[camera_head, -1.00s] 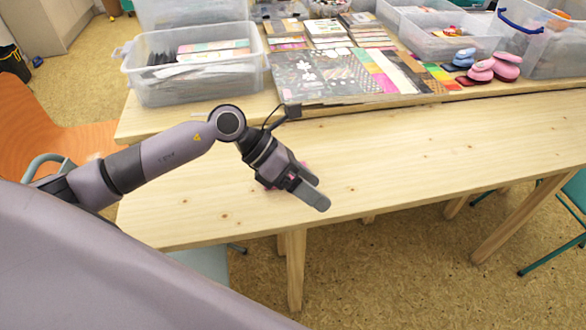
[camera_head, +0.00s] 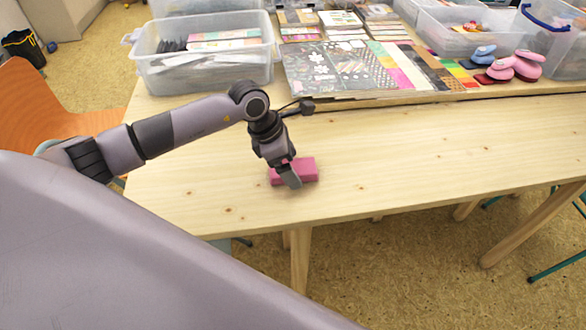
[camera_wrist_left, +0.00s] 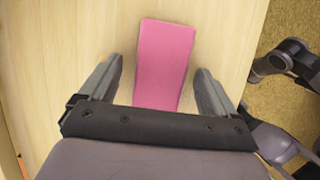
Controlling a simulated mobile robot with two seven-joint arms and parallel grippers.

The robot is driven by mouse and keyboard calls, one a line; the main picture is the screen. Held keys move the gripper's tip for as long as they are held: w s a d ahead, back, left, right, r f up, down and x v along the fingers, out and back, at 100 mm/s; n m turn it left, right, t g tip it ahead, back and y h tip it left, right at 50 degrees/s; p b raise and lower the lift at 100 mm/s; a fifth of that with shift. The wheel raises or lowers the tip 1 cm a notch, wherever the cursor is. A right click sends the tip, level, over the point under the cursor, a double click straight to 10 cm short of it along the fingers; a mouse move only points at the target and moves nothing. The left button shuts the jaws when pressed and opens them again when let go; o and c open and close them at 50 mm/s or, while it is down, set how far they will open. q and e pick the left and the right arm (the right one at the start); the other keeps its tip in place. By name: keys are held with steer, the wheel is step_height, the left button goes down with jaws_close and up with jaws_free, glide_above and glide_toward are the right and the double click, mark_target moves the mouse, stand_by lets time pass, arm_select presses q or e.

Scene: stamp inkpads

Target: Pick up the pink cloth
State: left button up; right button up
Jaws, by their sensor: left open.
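The pink cloth (camera_head: 307,168) is a flat, block-shaped pink piece lying on the wooden table near its front edge. My left gripper (camera_head: 288,179) is just over it in the head view and hides part of it. In the left wrist view the cloth (camera_wrist_left: 164,62) lies lengthwise between the two open fingers of my left gripper (camera_wrist_left: 160,82), with a gap on both sides. Its near end is hidden by the gripper body. My right gripper cannot be made out in the head view.
The wooden table (camera_head: 430,150) is clear around the cloth and to the right. Behind it are patterned paper sheets (camera_head: 335,72), a clear plastic bin (camera_head: 205,72) and pink punches (camera_head: 515,66). An orange chair (camera_head: 30,100) stands at the left.

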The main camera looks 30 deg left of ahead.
arm_select(q)
steer(key=c, duration=1.1)
steer(key=shift+c, duration=0.2)
step_height(320, 180, up, 20)
steer(key=o, duration=0.4)
steer(key=c, duration=0.3)
steer(key=shift+f, duration=0.1)
